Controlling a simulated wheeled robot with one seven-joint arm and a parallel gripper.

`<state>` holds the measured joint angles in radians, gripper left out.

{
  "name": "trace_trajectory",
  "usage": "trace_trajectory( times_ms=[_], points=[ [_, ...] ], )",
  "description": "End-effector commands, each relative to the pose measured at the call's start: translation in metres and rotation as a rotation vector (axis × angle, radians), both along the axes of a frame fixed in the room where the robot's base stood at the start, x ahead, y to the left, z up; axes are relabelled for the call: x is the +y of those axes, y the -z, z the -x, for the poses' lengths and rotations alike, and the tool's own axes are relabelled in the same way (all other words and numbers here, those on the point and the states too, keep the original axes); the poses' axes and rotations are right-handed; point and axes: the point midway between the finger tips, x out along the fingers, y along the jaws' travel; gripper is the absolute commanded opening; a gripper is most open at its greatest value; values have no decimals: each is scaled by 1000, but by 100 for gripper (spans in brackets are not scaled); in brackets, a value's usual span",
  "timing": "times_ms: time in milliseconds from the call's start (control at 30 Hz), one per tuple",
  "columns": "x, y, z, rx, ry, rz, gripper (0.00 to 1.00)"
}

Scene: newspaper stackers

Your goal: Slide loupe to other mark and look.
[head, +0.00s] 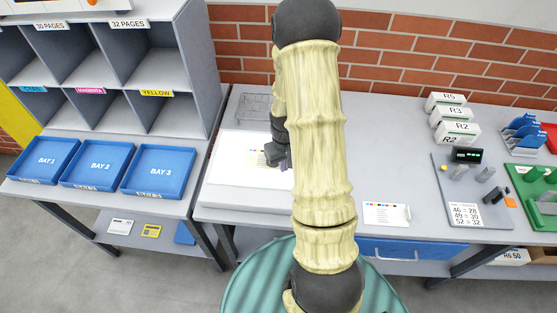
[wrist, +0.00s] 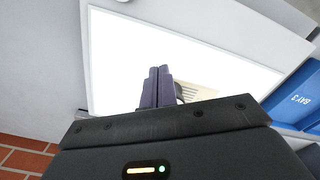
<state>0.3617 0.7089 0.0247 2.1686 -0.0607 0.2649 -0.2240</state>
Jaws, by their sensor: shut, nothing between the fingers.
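My gripper (head: 284,164) is low over the white lit panel (head: 225,172) on the bench; the panel also fills much of the wrist view (wrist: 115,60). In the wrist view, its two purple-grey fingers (wrist: 159,70) are together, with nothing seen between them. A printed patch with small colour marks (head: 257,151) lies on the panel beside the gripper. In the wrist view, part of the print (wrist: 205,90) shows just right of the fingers. A small dark curved edge sits there too; I cannot tell whether it is the loupe. My arm and gripper hide part of the panel.
A wire tray (head: 254,106) stands behind the panel. Blue bay trays (head: 165,168) are at left, below grey shelves. A card with colour marks (head: 386,214) lies right of my arm. A grey board (head: 470,200) with small parts stands farther right. The bench between is mostly clear.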

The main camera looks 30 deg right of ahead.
Motion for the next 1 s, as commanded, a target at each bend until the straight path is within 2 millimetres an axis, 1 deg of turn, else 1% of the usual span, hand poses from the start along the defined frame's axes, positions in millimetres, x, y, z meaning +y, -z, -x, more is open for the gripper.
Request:
trace_trajectory(
  times_ms=[300, 333, 400, 500, 600, 733, 1000],
  points=[
    [0, 38, 1, 4, 1, 0, 0],
    [-1, 34, -7, -1, 0, 1, 0],
    [-1, 33, -17, -2, 0, 1, 0],
    [-2, 34, -29, -1, 0, 0, 0],
    [-2, 35, -36, -1, 1, 0, 0],
    [-2, 36, -40, 0, 1, 0, 0],
    [-2, 37, -40, 0, 1, 0, 0]
  ],
)
